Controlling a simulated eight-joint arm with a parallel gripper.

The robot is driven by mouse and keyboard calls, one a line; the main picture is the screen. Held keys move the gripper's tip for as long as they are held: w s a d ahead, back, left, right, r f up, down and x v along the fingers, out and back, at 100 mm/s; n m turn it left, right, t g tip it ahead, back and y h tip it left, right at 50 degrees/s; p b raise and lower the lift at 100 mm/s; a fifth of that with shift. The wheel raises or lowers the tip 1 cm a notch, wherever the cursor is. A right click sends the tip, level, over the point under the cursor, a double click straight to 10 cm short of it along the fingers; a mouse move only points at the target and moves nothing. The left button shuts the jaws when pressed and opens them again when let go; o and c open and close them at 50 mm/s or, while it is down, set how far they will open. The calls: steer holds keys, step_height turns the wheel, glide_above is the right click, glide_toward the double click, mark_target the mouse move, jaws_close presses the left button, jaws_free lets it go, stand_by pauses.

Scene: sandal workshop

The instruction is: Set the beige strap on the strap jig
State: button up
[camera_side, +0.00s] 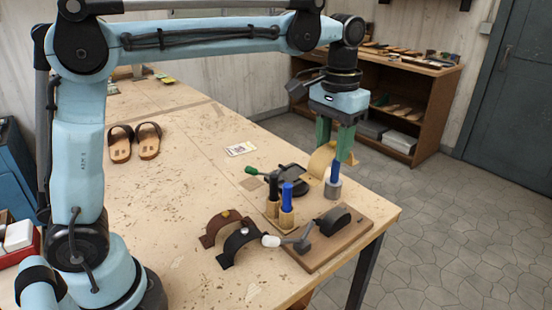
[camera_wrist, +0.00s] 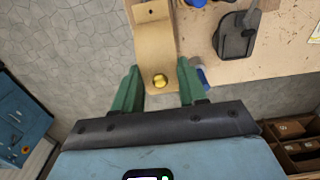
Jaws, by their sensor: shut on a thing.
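My gripper (camera_side: 334,142) has green fingers and is shut on the beige strap (camera_side: 319,161), near the right edge of the workbench. In the wrist view the strap (camera_wrist: 152,42) runs up from between the fingers, with a round yellow stud (camera_wrist: 160,80) near its held end. A wooden base with a black rounded form (camera_side: 333,220) and a white-handled lever stands at the bench's front right corner; it looks like the strap jig. The strap is behind and above it, apart from it. The strap's far end is partly hidden in the side view.
Blue-topped tools in holders (camera_side: 287,203) stand between strap and jig. A black device with a green handle (camera_side: 287,177) sits behind them. A brown strap (camera_side: 221,228) and a black strap (camera_side: 239,244) lie left of the jig. Sandals (camera_side: 135,142) lie farther back.

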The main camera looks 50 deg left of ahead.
steer(key=w+a, duration=0.2)
glide_toward(338, 212)
steer(key=a+f, duration=0.1)
steer(key=f, duration=0.1)
steer(key=a+f, duration=0.1)
steer(key=f, duration=0.1)
steer(key=a+f, duration=0.2)
steer(key=shift+s+f, duration=0.1)
steer(key=shift+f, duration=0.2)
steer(key=d, duration=0.2)
steer(key=d+f, duration=0.1)
steer(key=d, duration=0.1)
steer(key=shift+f, duration=0.1)
steer(key=shift+f, duration=0.2)
steer(key=o, duration=1.1)
steer(key=shift+r, duration=0.15)
